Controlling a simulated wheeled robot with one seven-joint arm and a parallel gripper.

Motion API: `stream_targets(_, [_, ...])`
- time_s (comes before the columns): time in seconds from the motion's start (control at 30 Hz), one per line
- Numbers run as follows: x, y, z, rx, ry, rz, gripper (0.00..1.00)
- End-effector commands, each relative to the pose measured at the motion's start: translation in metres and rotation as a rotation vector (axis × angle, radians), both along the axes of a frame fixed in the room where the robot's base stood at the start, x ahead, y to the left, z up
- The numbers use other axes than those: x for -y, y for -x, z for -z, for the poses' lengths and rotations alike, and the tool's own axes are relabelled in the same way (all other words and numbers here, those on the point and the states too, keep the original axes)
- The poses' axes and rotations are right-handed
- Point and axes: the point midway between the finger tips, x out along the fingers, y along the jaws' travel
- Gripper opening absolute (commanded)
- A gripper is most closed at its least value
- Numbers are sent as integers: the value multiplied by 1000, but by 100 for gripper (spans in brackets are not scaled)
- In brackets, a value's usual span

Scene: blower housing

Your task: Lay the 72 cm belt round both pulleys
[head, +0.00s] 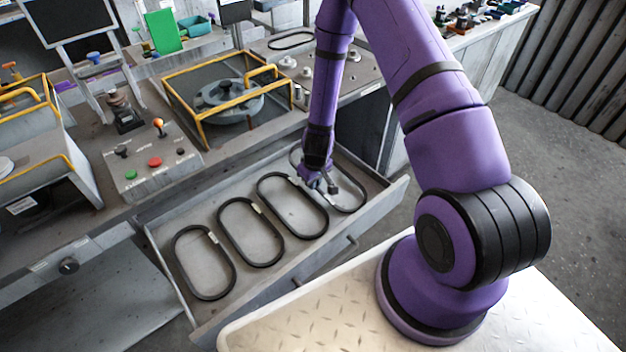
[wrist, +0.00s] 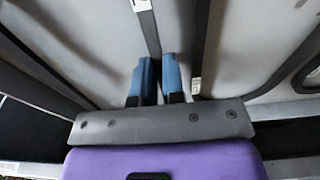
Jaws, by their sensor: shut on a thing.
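Several black oval belts lie in a row in the open drawer (head: 190,318): one at the left (head: 178,262), a second (head: 222,228), a third (head: 262,200) and the rightmost belt (head: 362,200). They carry small pale tags, too small to read. My gripper (head: 325,186) is down in the drawer at the rightmost belt. In the wrist view its blue fingers (wrist: 160,80) are shut on a dark belt strand (wrist: 150,35) with a white tag. Round pale knobs, perhaps the pulleys (head: 288,62) (head: 306,73), stand on the grey panel behind; I cannot tell which are the pulleys.
A yellow-framed guard (head: 203,133) surrounds a round grey housing (head: 228,100) behind the drawer. A control box (head: 150,170) with coloured buttons stands left of it. Another black belt loop (head: 291,40) lies on the back panel. The drawer's front wall is close to my gripper.

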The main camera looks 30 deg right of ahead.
Motion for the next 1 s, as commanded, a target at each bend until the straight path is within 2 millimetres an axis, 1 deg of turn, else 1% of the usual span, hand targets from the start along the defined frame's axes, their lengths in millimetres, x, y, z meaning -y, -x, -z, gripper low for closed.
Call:
stream_targets(0.57, [1,0,3,1,1,-1,0])
stream_targets(1.0, [0,-1,10,1,2,0,0])
